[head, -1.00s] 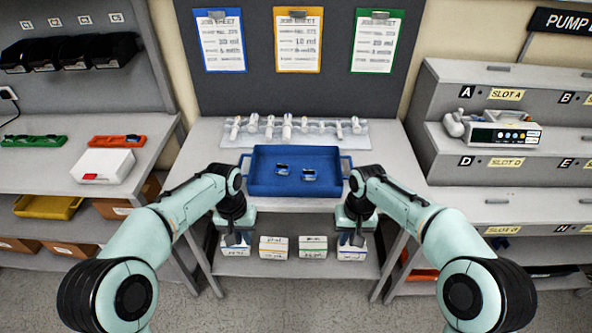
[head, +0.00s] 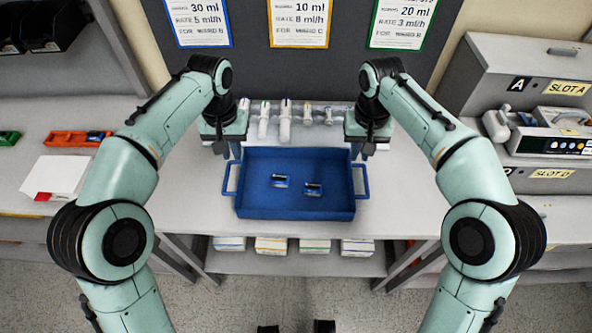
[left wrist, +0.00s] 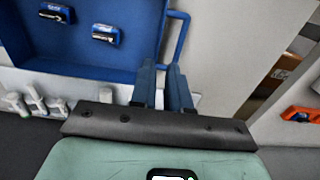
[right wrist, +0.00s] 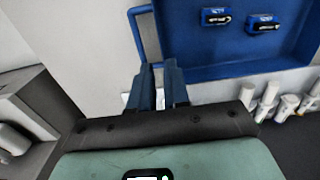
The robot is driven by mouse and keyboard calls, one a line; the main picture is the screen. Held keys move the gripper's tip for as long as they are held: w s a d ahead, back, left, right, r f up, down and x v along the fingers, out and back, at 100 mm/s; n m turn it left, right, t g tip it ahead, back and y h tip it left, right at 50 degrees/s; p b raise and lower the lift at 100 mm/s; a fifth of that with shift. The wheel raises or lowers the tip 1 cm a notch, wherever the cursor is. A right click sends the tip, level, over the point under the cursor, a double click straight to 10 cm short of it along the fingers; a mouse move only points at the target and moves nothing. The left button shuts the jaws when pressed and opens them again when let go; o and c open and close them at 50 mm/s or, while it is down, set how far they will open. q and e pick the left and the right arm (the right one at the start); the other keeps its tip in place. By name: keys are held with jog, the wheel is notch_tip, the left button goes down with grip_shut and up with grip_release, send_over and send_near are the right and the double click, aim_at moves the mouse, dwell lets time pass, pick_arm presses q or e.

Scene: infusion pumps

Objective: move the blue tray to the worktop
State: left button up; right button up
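The blue tray (head: 295,207) rests on the white table in the middle, with two small blue items (head: 280,181) lying in it. It has a handle at its left side (head: 228,178) and one at its right side (head: 361,180). My left gripper (head: 231,152) is open and empty near the tray's back left corner; in the left wrist view (left wrist: 161,64) its fingertips appear by the end of the left handle. My right gripper (head: 362,153) is open and empty near the back right corner. Neither gripper visibly holds a handle; their exact height is hard to tell.
Several syringes (head: 285,120) lie behind the tray, close to both grippers. A side bench at left holds a white box (head: 62,177) and an orange tray (head: 78,138). A slotted shelf with a pump (head: 545,143) stands at right. The table (head: 190,213) beside the tray is bare.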

aim_at(242, 188)
pick_arm(q)
jog(key=shift+s, duration=0.3)
pick_arm(e)
jog(key=shift+s, duration=0.3)
